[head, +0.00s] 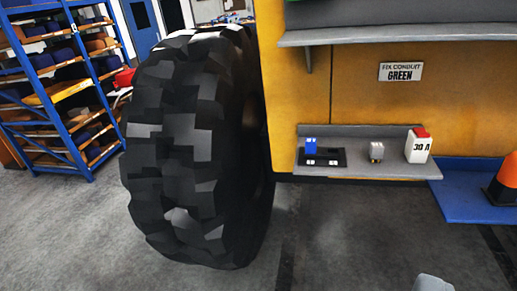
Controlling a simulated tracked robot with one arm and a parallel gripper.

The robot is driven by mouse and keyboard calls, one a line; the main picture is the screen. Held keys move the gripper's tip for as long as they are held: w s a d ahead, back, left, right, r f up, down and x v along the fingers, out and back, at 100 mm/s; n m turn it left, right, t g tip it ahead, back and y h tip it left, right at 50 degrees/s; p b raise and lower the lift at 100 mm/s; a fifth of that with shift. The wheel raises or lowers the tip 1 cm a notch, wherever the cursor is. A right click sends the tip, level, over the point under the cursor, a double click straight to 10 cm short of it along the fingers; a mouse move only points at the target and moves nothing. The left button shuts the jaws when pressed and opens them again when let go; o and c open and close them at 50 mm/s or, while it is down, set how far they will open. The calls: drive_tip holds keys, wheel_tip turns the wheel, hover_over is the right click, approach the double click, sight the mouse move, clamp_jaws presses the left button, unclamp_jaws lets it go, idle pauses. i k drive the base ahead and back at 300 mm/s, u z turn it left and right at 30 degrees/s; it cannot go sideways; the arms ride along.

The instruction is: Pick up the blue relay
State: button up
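The blue relay (310,147) is a small upright block with a pale marking on top. It stands at the left back of a black holder (333,163) on a grey shelf (365,169) fixed to the yellow machine side. The holder's other visible positions look empty, with small light marks along its front. No fingers of my gripper can be made out. A small pale grey rounded shape (433,284) shows at the bottom edge, and I cannot tell what it is.
An upper ledge (400,34) overhangs. A large tyre (195,150) stands left. A blue step (463,206) bears an orange cone (505,182). The floor (350,240) in front looks clear.

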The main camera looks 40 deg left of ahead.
sight(310, 143)
drive_tip(key=u, duration=0.15)
drive_tip(key=i, duration=1)
drive_tip(key=z, duration=0.05)
